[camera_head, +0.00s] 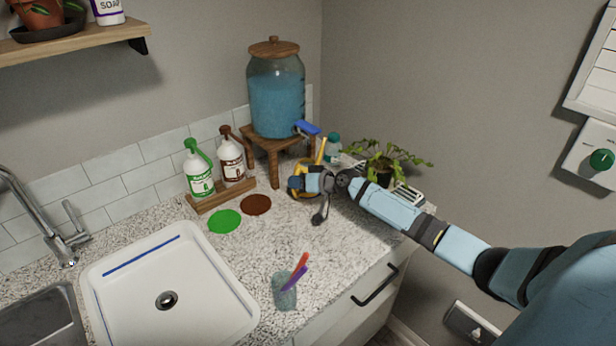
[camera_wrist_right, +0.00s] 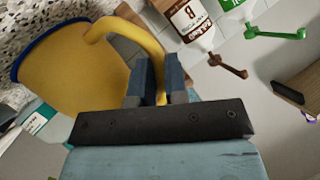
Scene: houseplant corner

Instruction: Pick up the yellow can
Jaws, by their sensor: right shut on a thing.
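The yellow can (camera_head: 294,190) is at the back of the counter, in front of the wooden stand, mostly hidden behind my right gripper (camera_head: 303,184) in the head view. In the right wrist view the can (camera_wrist_right: 75,78) is large at the left, with a blue rim and a curved yellow handle. My right gripper (camera_wrist_right: 160,80) is shut on that handle, which passes between its two dark blue fingers. I cannot tell whether the can touches the counter. My left gripper is not in view.
A glass dispenser (camera_head: 277,105) with blue liquid and a blue tap (camera_head: 307,128) stands on a wooden stand (camera_head: 262,143) right behind the can. Two pump bottles stand left in a wooden tray (camera_head: 222,196). A potted plant (camera_head: 380,160) is close right. The front counter holds a cup (camera_head: 285,293).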

